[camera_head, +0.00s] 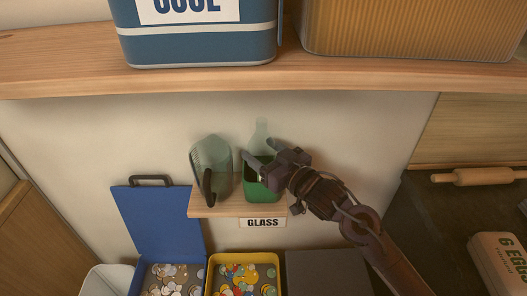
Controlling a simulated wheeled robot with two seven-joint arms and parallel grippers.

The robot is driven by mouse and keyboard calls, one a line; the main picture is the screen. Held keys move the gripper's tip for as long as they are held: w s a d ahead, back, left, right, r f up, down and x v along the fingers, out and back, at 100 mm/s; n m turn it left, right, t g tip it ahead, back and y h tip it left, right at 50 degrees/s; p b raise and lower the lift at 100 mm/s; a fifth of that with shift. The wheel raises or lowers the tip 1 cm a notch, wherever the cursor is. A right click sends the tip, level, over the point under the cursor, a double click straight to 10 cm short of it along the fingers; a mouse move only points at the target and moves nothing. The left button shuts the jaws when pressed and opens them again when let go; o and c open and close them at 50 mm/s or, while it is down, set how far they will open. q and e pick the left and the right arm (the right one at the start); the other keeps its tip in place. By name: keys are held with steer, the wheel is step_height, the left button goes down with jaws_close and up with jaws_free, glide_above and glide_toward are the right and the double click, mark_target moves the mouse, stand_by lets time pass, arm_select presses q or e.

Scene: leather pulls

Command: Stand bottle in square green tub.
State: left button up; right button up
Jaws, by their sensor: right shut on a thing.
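A pale translucent bottle (262,132) stands about upright at the green tub. Its lower part is hidden by the tub and my gripper. The square green tub (262,187) sits on a small wooden shelf labelled GLASS. My right gripper (262,150) reaches in from the right and is shut on the bottle, just above the tub. I cannot tell whether the bottle's base touches the tub floor. My left gripper is not in view.
A clear jug (212,165) with a dark handle stands left of the tub on the small shelf (225,211). A thick wooden shelf (200,82) overhangs above. Below are a blue-lidded box (160,222) and a yellow bin (242,257) of caps. A rolling pin (478,176) lies at right.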

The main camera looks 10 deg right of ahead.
steer(key=shift+f, duration=0.35)
steer(key=o, duration=1.2)
steer(key=shift+o, duration=0.2)
steer(key=shift+f, duration=0.1)
steer(key=b+v, duration=0.2)
steer(key=v, duration=0.6)
steer(key=shift+a, duration=0.1)
